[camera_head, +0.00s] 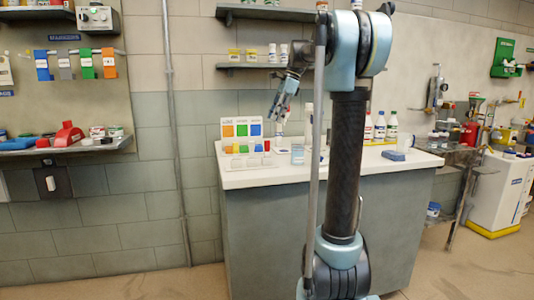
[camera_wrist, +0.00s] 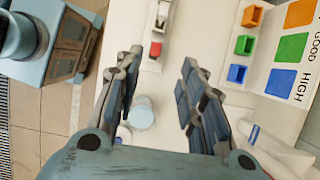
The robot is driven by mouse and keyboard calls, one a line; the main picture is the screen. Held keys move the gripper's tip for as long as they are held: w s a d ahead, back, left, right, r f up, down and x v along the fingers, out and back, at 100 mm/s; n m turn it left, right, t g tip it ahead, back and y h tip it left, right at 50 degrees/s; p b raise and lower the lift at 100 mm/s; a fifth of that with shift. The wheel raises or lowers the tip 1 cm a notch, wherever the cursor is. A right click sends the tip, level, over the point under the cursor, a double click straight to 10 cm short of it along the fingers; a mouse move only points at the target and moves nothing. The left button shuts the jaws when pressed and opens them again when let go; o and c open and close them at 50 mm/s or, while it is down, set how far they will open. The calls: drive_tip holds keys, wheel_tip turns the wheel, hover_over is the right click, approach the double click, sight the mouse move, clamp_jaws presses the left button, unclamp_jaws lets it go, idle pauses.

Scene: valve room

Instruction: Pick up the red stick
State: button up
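A small red piece (camera_wrist: 155,49), likely the red stick, stands in a white holder (camera_wrist: 153,66) on the counter. In the wrist view it lies between and just beyond my fingertips; its full shape is hard to tell from above. In the head view a small red piece (camera_head: 266,145) shows at the right end of the colour-chart rack. My gripper (camera_wrist: 162,60) is open and empty, with its two dark fingers apart. In the head view my gripper (camera_head: 276,110) hangs above the counter, pointing down, clear of the red piece.
A white rack holds orange (camera_wrist: 252,16), green (camera_wrist: 244,45) and blue (camera_wrist: 236,73) pieces beside a colour chart (camera_wrist: 296,50). A light blue cup (camera_wrist: 141,113) stands on the counter (camera_head: 250,179) below my fingers. Bottles (camera_head: 380,127) stand further right.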

sight(267, 142)
drive_tip(key=shift+s+d+x, duration=0.1)
drive_tip(key=shift+d+x, duration=0.05)
drive_tip(key=shift+x, duration=1.85)
drive_tip(key=shift+s+d+x, duration=0.1)
drive_tip(key=shift+x, duration=1.95)
drive_tip(key=shift+s+d+x, duration=0.1)
drive_tip(key=shift+d+x, duration=0.05)
drive_tip(key=shift+x, duration=1.85)
drive_tip(key=shift+f, duration=0.15)
drive_tip(key=c, duration=0.8)
